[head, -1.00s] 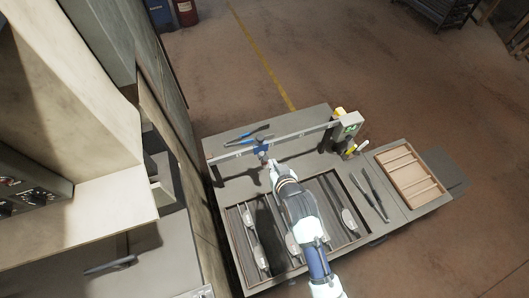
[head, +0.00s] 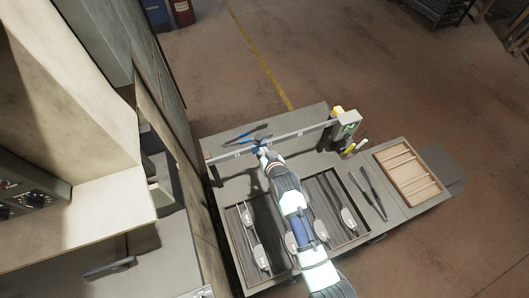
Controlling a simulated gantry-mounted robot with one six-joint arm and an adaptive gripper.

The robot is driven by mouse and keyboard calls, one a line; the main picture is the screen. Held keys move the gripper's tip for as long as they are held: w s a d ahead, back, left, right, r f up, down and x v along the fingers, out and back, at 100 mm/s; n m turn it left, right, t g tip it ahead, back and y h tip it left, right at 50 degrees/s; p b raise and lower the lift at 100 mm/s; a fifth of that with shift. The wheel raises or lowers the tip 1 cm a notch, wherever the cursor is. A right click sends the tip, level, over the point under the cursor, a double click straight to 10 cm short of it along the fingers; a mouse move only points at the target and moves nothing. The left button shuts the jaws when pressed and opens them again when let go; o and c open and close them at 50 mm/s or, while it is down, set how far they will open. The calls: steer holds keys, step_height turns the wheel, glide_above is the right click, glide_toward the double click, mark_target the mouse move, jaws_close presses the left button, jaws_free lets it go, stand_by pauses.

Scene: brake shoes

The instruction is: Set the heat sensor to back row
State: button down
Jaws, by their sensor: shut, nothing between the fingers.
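A pale rail (head: 300,132) runs across the back of the grey bench. A small blue piece (head: 259,142) sits on it left of its middle; this may be the heat sensor, but it is too small to be sure. A grey box with a green display (head: 348,126) stands at the rail's right end. My gripper (head: 262,152) is shut and empty, right at the near side of the blue piece. I cannot tell whether they touch. My arm hides part of the bench below it.
Recessed bays (head: 322,205) in the bench hold dark slats and several pale metal parts. Tongs (head: 371,190) and a wooden slotted tray (head: 408,175) lie to the right. A blue-handled tool (head: 247,134) lies behind the rail. A tall cabinet wall closes the left side.

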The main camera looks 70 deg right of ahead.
steer(key=f+b, duration=0.1)
steer(key=a+f+h+b, duration=0.1)
steer(key=b, duration=0.1)
steer(key=shift+s+t, duration=0.4)
steer(key=shift+s+a+r+t+h+b, duration=0.15)
steer(key=shift+s+a+t+h+b, duration=0.3)
steer(key=shift+b, duration=0.2)
